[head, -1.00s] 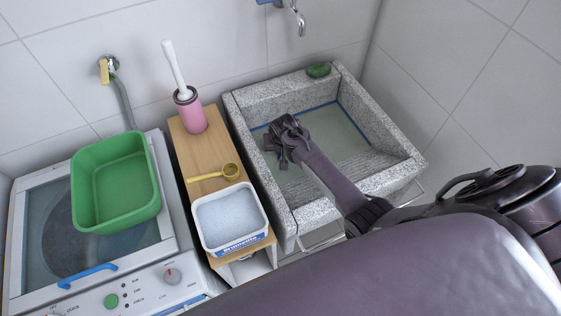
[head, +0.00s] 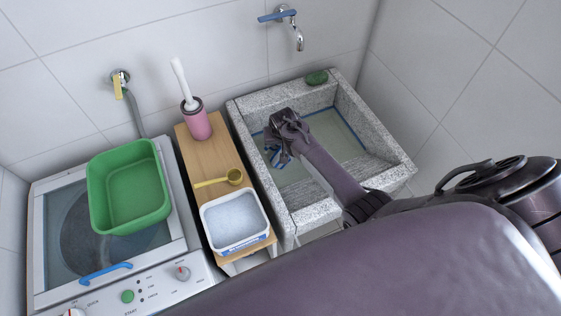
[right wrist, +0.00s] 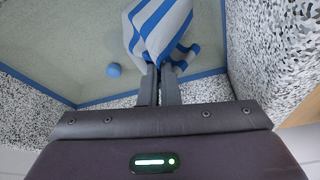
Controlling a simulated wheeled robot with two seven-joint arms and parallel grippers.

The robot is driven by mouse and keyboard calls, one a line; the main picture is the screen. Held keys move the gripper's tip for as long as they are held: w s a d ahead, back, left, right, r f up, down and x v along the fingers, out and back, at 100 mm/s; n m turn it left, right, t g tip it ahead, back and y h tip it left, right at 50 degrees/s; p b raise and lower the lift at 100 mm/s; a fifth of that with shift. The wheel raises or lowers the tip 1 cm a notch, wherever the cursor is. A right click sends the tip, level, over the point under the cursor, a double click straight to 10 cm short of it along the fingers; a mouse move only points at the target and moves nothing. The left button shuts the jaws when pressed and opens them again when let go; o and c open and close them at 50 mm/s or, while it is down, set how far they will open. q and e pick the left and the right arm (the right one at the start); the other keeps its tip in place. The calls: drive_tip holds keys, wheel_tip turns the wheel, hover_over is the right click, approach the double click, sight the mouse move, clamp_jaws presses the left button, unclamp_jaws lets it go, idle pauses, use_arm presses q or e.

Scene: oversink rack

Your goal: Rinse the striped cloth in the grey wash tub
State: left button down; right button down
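The blue and white striped cloth (right wrist: 160,28) hangs from my right gripper (right wrist: 160,74), whose fingers are closed on its gathered end. In the head view my right gripper (head: 277,146) is inside the left part of the grey speckled wash tub (head: 391,137), with a bit of the cloth (head: 279,159) showing below it. The tub has a pale green bottom area edged by a blue line. I cannot tell whether the cloth touches the bottom or any water. My left gripper is not in view.
Left stand a wooden shelf (head: 207,160) with brush holder, yellow scoop and white powder tub, then a green basin (head: 130,190) on the washing machine.

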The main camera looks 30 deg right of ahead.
wheel_tip(320, 180, up, 22)
drive_tip(key=p, duration=0.5)
drive_tip(key=shift+f, duration=0.25)
idle(1.2)
drive_tip(key=shift+r, duration=0.1)
idle(1.9)
wheel_tip(320, 180, up, 9)
idle(0.8)
